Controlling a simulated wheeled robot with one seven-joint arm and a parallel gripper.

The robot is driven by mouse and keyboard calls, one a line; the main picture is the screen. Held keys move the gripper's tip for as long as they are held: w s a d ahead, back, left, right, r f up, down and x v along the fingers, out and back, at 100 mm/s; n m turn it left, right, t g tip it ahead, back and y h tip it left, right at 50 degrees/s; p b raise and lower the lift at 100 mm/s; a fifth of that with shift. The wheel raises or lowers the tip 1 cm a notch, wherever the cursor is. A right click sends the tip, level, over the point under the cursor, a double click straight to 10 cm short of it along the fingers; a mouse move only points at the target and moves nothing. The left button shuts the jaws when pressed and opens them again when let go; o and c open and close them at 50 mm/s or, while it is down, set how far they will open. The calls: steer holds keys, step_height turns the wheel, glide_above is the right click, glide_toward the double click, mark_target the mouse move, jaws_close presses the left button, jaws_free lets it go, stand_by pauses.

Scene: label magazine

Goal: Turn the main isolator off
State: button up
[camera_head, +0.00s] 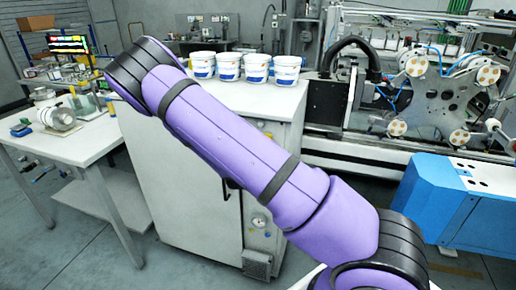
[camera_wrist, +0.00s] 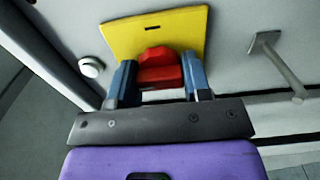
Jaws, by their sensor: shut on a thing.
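The main isolator shows in the wrist view as a red knob (camera_wrist: 160,72) on a yellow plate (camera_wrist: 185,22), fixed to a pale grey panel. The blue-grey fingers of my gripper (camera_wrist: 159,66) stand on either side of the red knob and are shut on it. The knob's exact angle is hard to tell because the fingers and gripper body cover part of it. In the head view my gripper and the isolator are hidden behind my purple arm or out of sight.
A metal lever handle (camera_wrist: 278,68) is right of the plate, and a round white knob (camera_wrist: 91,67) is left of it. In the head view, a white cabinet (camera_head: 165,165) carries several tubs (camera_head: 229,67). A workbench (camera_head: 75,150) stands left, a blue unit (camera_head: 440,200) right.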

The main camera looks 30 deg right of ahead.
steer(key=o, duration=0.9)
steer(key=v, duration=1.1)
steer(key=shift+w, duration=0.1)
